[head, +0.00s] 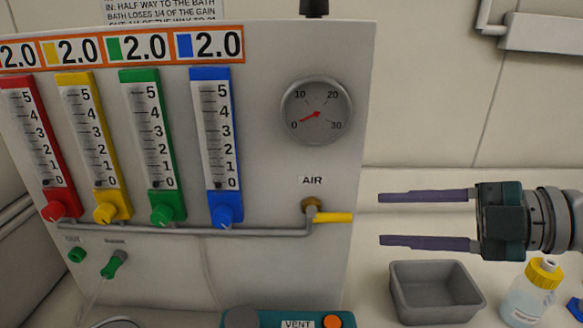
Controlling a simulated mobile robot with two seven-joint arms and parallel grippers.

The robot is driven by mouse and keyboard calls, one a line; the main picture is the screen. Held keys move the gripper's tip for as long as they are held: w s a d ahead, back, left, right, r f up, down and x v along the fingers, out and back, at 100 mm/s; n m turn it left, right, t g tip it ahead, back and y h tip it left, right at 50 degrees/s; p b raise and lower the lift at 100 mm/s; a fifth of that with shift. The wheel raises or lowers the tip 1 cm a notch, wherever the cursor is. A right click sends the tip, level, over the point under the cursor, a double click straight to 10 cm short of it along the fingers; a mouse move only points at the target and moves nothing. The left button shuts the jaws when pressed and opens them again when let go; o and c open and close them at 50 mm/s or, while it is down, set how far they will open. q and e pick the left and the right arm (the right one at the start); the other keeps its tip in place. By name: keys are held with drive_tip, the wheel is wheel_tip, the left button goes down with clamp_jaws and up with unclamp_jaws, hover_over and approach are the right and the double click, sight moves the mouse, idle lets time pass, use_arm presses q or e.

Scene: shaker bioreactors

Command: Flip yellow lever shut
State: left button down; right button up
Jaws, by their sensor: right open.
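The yellow lever (333,217) sits on a brass valve at the right end of a grey pipe, under the label AIR, on the pale panel (270,180). The lever lies level, in line with the pipe, and points right. My right gripper (382,220) is to the right of the lever, level with it and apart from it. Its two long purple fingers point left, one above and one below the lever's height, wide open with nothing between them. My left gripper is not in view.
A round gauge (317,110) above the lever has its red needle near 0. Red, yellow, green and blue flow meters (215,140) fill the panel's left. A grey bin (435,290) and a yellow-capped bottle (533,290) stand below my right gripper. A teal VENT box (270,320) is at the bottom.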

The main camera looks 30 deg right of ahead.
drive_tip(key=shift+v, duration=0.95)
drive_tip(key=shift+w, duration=0.1)
drive_tip(key=a+f+m+g+h, duration=0.1)
drive_tip(key=a+f+m+h, duration=0.4)
drive_tip(key=m+h, duration=0.65)
drive_tip(key=s+a+m+g+y, duration=0.3)
drive_tip(key=s+a+m+g, duration=0.4)
drive_tip(key=s, duration=0.6)
wheel_tip(320, 180, up, 28)
drive_tip(key=n+p, duration=0.1)
drive_tip(key=p, duration=2.8)
